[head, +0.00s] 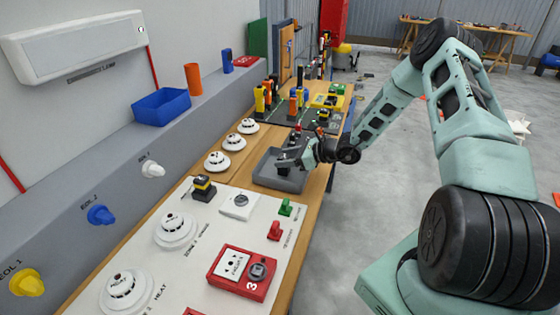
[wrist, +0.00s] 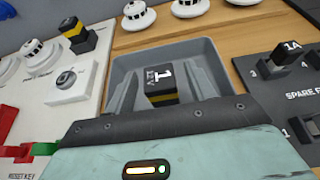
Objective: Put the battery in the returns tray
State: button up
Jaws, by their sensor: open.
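The returns tray (head: 262,180) is a grey open tray on the wooden bench; it also shows in the wrist view (wrist: 205,47). A black battery (wrist: 163,82) with a white "1" label and yellow marks sits in the tray in the wrist view. My gripper (head: 297,153) is over the tray in the head view. In the wrist view my gripper (wrist: 166,92) is open, with a finger on each side of the battery and a gap. The battery's lower end is hidden by the gripper body. I cannot make the battery out in the head view.
A yellow-and-black block (head: 203,188) stands on the white detector panel (head: 200,245), left of the tray. A dark board (wrist: 285,85) with blocks lies right of the tray. White detectors (head: 217,161) line the bench behind it.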

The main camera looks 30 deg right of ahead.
jog(key=b+v, duration=0.2)
jog(key=v, duration=0.7)
jog(key=s+a+r+n+g, duration=0.25)
jog(key=a+n, duration=0.25)
jog(key=a, duration=0.3)
jog(key=s+a+r+n+g+y, duration=0.15)
jog(key=s+a+n+g, duration=0.3)
jog(key=a, duration=0.45)
jog(key=s+a+r+n+g, duration=0.2)
jog(key=a+r+n+g, duration=0.1)
jog(key=a+n, duration=0.4)
jog(key=s+a+r+n+h, duration=0.3)
jog(key=s+a+n+h, duration=0.1)
jog(key=s+n, duration=0.6)
jog(key=s+a+r+n+h, duration=0.3)
jog(key=s+a+n+h, duration=0.2)
jog(key=s+n, duration=0.4)
jog(key=s+a, duration=0.1)
jog(key=s, duration=0.2)
jog(key=shift+r+n+g, duration=0.25)
jog(key=shift+n+g, duration=0.05)
jog(key=shift+n, duration=0.05)
jog(key=shift+d, duration=0.1)
